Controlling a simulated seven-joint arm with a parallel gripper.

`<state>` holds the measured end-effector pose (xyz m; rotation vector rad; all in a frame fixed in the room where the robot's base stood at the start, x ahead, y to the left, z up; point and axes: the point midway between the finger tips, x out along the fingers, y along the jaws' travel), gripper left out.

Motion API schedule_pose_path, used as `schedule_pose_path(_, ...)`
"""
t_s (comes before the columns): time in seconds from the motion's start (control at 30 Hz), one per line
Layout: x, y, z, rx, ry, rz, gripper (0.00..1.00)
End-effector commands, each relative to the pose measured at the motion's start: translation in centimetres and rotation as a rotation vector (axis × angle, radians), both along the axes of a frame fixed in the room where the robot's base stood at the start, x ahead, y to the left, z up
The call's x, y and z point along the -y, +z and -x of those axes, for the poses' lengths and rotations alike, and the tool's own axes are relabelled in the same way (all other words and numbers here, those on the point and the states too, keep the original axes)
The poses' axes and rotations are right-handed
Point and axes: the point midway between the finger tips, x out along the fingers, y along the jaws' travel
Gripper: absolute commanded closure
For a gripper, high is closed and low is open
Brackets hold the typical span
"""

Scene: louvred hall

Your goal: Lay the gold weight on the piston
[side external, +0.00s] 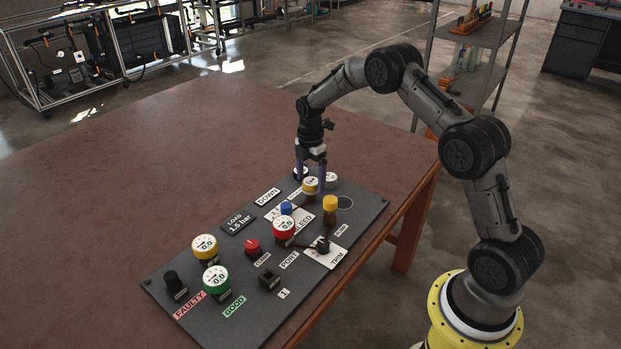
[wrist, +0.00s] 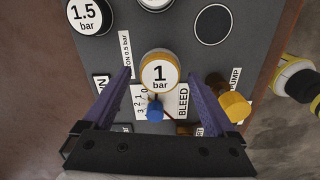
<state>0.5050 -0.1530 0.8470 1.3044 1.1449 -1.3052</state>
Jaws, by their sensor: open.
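The gold weight (side external: 310,185) has a gold rim and a white top. In the wrist view the gold weight (wrist: 159,72) reads "1 bar" and looks level. It stands on the panel beside a label (wrist: 127,55) ending in "ON 0.5 bar". No bare piston shows; the weight covers whatever is under it. My gripper (side external: 310,183) is open, pointing down, with its purple fingers on either side of the weight. In the wrist view the fingers of my gripper (wrist: 161,88) are wide apart, with clear gaps to the weight.
A black-rimmed 1.5 bar weight (wrist: 88,14) and another white-topped weight (side external: 331,179) stand nearby. An outlined circle (wrist: 213,24) is empty. The yellow pump knob (wrist: 235,106) and a blue knob (wrist: 154,113) are close to my fingers. Gauges, including a red one (side external: 284,228), stand nearer the camera.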

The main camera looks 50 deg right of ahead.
Motion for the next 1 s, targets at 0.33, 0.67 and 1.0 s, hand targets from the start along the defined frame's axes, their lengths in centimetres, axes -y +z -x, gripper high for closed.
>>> schedule_pose_path(0.33, 0.0, 5.8, -0.1, 0.005, 0.000, 0.002, 0.09)
schedule_pose_path(0.67, 0.0, 11.2, -0.1, 0.003, 0.000, 0.000, 0.09)
schedule_pose_path(1.0, -0.5, 13.3, 0.4, 0.014, -0.026, 0.004, 0.09)
